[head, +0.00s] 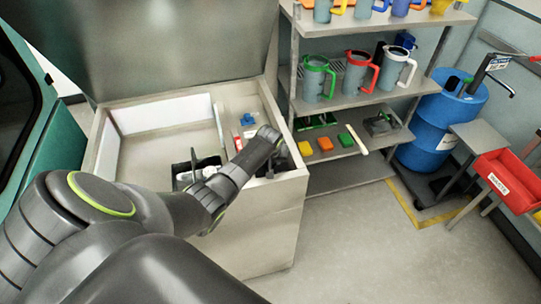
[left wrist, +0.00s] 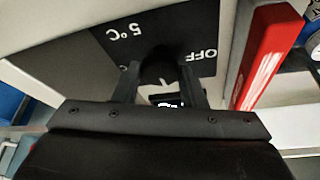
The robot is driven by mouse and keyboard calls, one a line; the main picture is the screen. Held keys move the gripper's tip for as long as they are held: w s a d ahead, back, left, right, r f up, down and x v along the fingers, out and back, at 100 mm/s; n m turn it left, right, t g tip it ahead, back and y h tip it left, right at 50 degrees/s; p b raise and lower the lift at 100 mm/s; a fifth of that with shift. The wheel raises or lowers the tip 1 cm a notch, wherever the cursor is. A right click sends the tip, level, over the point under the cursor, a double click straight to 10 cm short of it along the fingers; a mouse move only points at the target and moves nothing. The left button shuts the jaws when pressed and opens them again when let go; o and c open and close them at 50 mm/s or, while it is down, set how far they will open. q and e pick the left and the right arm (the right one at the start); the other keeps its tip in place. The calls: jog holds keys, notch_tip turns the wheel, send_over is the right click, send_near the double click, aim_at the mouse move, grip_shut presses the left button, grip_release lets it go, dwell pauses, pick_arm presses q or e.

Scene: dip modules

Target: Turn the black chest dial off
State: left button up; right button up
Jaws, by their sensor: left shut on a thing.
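The black chest dial (left wrist: 160,66) shows in the left wrist view on a black plate (left wrist: 207,22). The plate carries white "5°C" and "OFF" lettering, OFF to the right of the dial. My left gripper (left wrist: 158,82) is shut on the dial, one finger on each side. The fingers and the shadow hide much of the knob, so I cannot tell where it points. In the head view my left arm reaches over the open pale chest (head: 232,232), and the dial is not clear there. My right gripper is not in view.
A red object (left wrist: 262,55) stands close right of the dial plate in the left wrist view. A grey shelf (head: 345,178) with mugs and coloured blocks stands right of the chest. A blue drum (head: 440,125) and red bin (head: 508,180) are farther right.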

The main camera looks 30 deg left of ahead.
pick_arm(q)
jog(key=n+y, duration=0.1)
jog(key=n, duration=0.1)
jog(key=shift+w+d+r+n+g, duration=0.1)
jog(key=shift+n+g, duration=0.2)
jog(key=shift+n, duration=0.1)
jog(key=n, duration=0.2)
jog(key=shift+w+n+g+y, duration=0.1)
jog(key=shift+n+g+y, duration=0.2)
jog(key=shift+n+g, duration=0.1)
jog(key=n+g+b, duration=0.1)
jog(key=n, duration=0.1)
jog(key=shift+n+y, duration=0.3)
jog(key=shift+n, duration=0.1)
jog(key=shift+w+n+g+b, duration=0.1)
jog(key=shift+n+g+b, duration=0.5)
jog(key=shift+n, duration=0.55)
jog(key=shift+w+n+g+b, duration=0.1)
jog(key=shift+n+g+b, duration=0.3)
jog(key=shift+n+b, duration=0.55)
jog(key=shift+n, duration=0.3)
jog(key=o, duration=1)
jog(key=shift+s+d, duration=0.1)
